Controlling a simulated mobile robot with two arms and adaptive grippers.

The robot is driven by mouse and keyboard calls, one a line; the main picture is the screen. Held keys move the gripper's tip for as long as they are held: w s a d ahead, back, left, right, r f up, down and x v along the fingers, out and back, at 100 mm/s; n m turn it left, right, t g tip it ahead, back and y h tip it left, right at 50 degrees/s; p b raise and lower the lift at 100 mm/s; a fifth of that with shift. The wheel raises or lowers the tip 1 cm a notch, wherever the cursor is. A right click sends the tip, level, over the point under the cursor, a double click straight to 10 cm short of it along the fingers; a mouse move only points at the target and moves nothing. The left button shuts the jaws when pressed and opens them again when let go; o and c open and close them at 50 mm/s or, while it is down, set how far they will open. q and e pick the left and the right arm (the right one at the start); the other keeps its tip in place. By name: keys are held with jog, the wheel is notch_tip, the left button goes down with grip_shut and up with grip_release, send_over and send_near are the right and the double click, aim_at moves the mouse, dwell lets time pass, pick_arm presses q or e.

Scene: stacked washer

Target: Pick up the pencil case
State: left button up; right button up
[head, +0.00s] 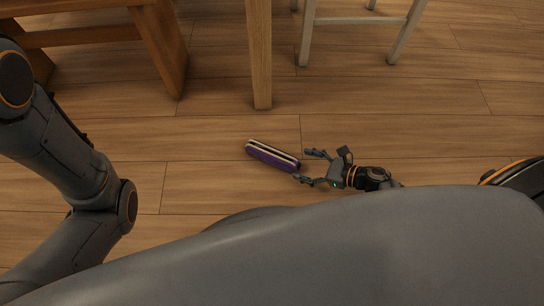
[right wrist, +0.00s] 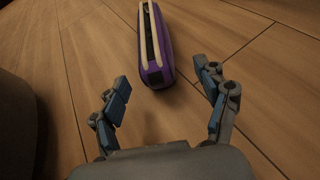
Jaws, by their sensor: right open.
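The pencil case (head: 272,156) is long and purple with cream and dark stripes along its top. It lies on the wooden floor in the head view. My right gripper (head: 309,167) is open at the right end of the pencil case, with nothing held. In the right wrist view, the pencil case (right wrist: 154,50) lies ahead of the open fingers (right wrist: 168,100), its near end close to the gap between the fingertips. My left arm (head: 80,180) comes in at the left, but its gripper is out of view.
A wooden table leg (head: 259,60) stands on the floor behind the pencil case. A wooden bench or chair (head: 160,50) is at the upper left. A white stool or chair (head: 357,22) is at the top right. The floor around the pencil case is clear.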

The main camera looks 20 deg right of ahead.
aim_at(281, 159)
jog(key=x, duration=0.3)
jog(key=shift+w+a+f+b, duration=0.1)
jog(key=shift+f+b, duration=0.05)
jog(key=shift+b, duration=0.25)
jog(key=b+x, duration=0.2)
jog(key=x, duration=0.2)
jog(key=shift+a, duration=0.25)
jog(key=shift+w+a+b, duration=0.3)
jog(key=shift+a+b, duration=0.05)
jog(key=shift+a, duration=0.05)
jog(key=c, duration=1.4)
jog(key=shift+o, duration=0.2)
jog(key=shift+r, duration=0.25)
